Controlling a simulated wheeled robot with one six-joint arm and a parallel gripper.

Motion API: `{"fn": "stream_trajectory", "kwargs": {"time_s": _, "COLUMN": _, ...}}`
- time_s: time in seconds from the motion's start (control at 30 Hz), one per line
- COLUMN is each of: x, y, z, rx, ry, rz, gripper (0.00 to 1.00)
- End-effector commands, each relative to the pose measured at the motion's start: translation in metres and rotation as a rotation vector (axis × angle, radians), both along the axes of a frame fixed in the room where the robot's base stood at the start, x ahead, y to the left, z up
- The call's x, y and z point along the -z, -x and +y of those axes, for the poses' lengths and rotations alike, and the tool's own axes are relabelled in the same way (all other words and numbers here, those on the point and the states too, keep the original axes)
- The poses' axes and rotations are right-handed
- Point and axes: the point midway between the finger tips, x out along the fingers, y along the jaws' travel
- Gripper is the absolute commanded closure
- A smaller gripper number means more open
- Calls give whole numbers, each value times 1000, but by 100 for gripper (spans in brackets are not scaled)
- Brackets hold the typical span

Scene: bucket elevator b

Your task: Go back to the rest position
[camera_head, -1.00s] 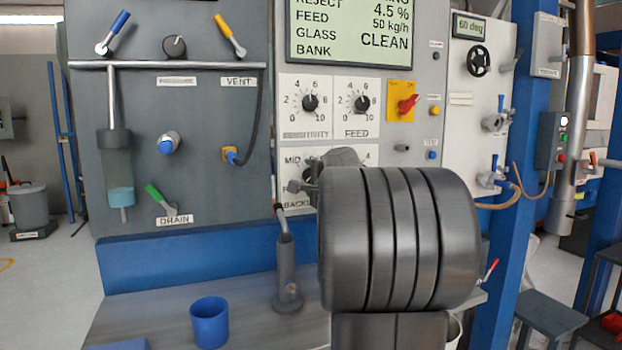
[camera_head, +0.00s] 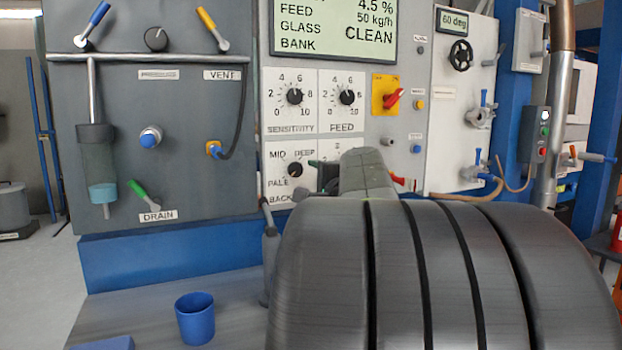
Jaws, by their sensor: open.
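My own arm fills the lower middle and right of the head view, with a large ribbed dark grey link in front. A small dark part of my gripper (camera_head: 326,178) shows past the arm, in front of the lower dials of the control panel (camera_head: 342,120). The gripper is open, and I see nothing held in it. Most of it is hidden behind the arm links.
A blue cup (camera_head: 195,318) stands on the grey bench (camera_head: 240,287), lower left. A grey upright fitting (camera_head: 269,255) is partly hidden by my arm. The grey panel (camera_head: 120,130) with levers is at left. A blue post (camera_head: 512,110) stands at right.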

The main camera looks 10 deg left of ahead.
Motion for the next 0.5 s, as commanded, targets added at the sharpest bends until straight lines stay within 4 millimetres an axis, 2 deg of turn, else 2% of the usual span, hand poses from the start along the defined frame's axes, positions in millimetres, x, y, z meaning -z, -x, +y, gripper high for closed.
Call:
{"fn": "stream_trajectory", "kwargs": {"time_s": 0.2, "x": 0, "y": 14, "z": -10, "rx": 0, "ry": 1, "rz": 1, "gripper": 42}}
{"fn": "stream_trajectory", "kwargs": {"time_s": 0.5, "x": 0, "y": 15, "z": -10, "rx": 0, "ry": 1, "rz": 1, "gripper": 42}}
